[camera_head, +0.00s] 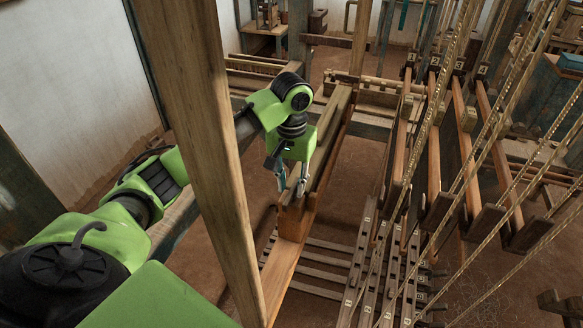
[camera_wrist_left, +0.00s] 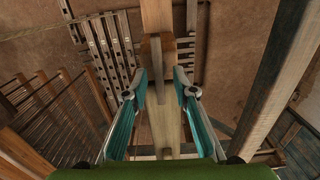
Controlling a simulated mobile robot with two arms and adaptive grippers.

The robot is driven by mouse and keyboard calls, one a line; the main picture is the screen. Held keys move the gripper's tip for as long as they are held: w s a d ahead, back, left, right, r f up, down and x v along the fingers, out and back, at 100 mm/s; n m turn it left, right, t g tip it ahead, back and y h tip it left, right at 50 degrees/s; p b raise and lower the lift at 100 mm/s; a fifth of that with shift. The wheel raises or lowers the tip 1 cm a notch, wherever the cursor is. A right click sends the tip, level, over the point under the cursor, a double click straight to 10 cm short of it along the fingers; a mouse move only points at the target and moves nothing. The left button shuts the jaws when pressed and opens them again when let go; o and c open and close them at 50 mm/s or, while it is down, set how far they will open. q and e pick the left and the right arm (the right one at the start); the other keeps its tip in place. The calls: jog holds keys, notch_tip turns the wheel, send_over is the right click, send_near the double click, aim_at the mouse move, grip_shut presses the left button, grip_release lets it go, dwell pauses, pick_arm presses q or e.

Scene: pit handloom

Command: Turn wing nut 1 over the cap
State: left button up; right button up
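My left gripper (camera_head: 291,187) is over the near end of a long wooden beam (camera_head: 335,130), which I take to be the cap. Its fingers point down, one on either side of the beam's end. In the left wrist view, the gripper (camera_wrist_left: 159,80) is open, with teal pads facing each other across the pale beam (camera_wrist_left: 157,18) and a darker brown wooden block (camera_wrist_left: 151,52). Nothing is clearly held between the fingers. I cannot tell whether they touch the wood. Wing nut 1 cannot be made out in either view; the gripper may hide it. My right gripper is not in view.
A thick wooden post (camera_head: 197,130) stands close in front of my left arm. Slatted treadles (camera_head: 365,270) lie below. Hanging heddle frames (camera_head: 470,130) and slanting cords (camera_head: 530,175) fill the right side.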

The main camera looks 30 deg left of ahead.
aim_at(291, 190)
pick_arm(q)
notch_tip(291, 190, up, 11)
dwell(0.4)
jog(key=shift+f, duration=0.2)
dwell(0.3)
